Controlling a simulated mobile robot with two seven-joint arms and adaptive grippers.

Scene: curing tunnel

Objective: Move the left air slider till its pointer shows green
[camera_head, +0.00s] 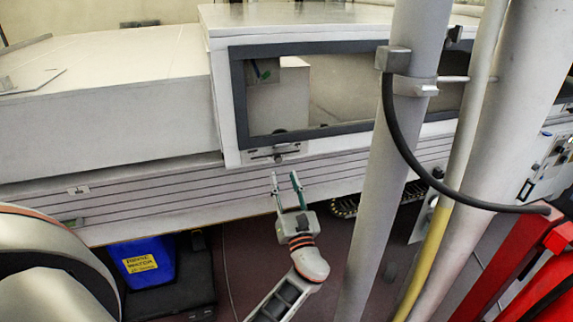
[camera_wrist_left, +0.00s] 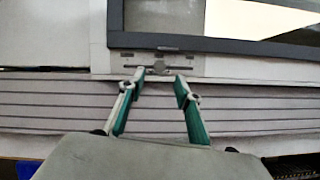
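The left air slider (camera_head: 276,153) is a small plate with a slot and knob on the white machine front, just under the dark-framed window. In the left wrist view the slider plate (camera_wrist_left: 130,66) shows ahead, its knob near the slot's middle. The pointer and any green mark are too small to make out. My left gripper (camera_head: 284,176) is open and empty, just below the slider and apart from it. In the wrist view the fingertips of my left gripper (camera_wrist_left: 159,84) flank the knob from below. My right gripper is not in view.
The dark-framed window (camera_head: 340,95) sits above the slider. Ribbed panels (camera_head: 150,195) run below. A grey post (camera_head: 385,170) with a black cable stands to the right, beside a yellow pipe (camera_head: 425,260). A blue bin (camera_head: 143,263) stands under the machine at lower left.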

